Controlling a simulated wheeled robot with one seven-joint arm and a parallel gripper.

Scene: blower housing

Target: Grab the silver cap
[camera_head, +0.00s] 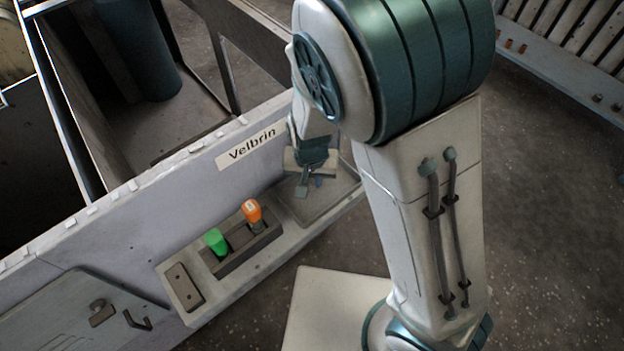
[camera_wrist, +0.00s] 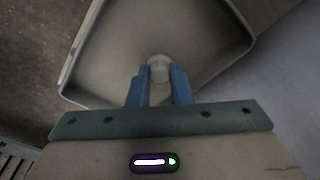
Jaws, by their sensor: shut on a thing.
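The silver cap (camera_wrist: 159,63) is a small, round, pale grey piece at the tips of my gripper (camera_wrist: 160,80) in the wrist view. The two blue fingers stand on either side of it and are shut on it. The cap is over a shallow grey tray (camera_wrist: 110,45); I cannot tell whether it still touches the tray floor. In the head view my gripper (camera_head: 308,185) points down over the right end of the ledge, and the cap cannot be made out there.
Left of the tray, a dark holder (camera_head: 232,258) on the ledge carries a green-topped piece (camera_head: 215,241) and an orange-topped piece (camera_head: 252,211). A pale housing wall with a "Velbrin" label (camera_head: 251,147) rises behind the ledge. Open floor (camera_head: 560,200) lies to the right.

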